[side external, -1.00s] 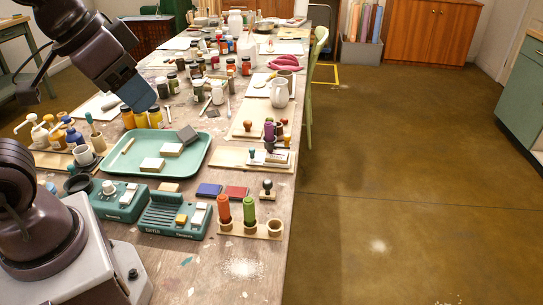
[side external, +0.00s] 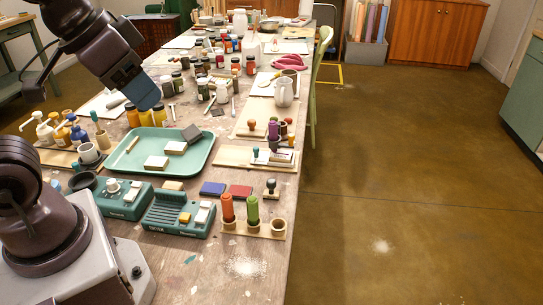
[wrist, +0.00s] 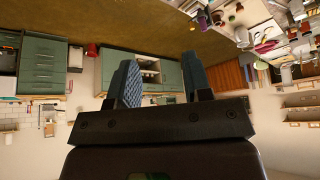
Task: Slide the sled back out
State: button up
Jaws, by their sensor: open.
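A green device marked on its front (side external: 176,228), with dark ribs and small white and yellow parts on top, sits at the near part of the table. A second green device (side external: 122,200) with a white knob stands to its left. I cannot tell for sure which part is the sled.
A green tray (side external: 200,163) with several blocks lies behind the devices. Orange and green handled tools (side external: 240,210) stand in a wooden holder to the right. Blue and red pads (side external: 226,190) lie behind that. Many jars (side external: 146,117) crowd the farther table. The near table front is mostly clear.

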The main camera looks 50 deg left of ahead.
jog(key=w+a+f+n+g, duration=0.2)
jog(key=w+a+f, duration=0.1)
jog(key=f, duration=0.1)
jog(key=m+h, duration=0.2)
jog(key=m, duration=0.5)
send_near(256, 148)
jog(key=shift+t, duration=0.3)
jog(key=x, duration=0.8)
jog(key=shift+s+f, duration=0.15)
jog(key=shift+f, duration=0.3)
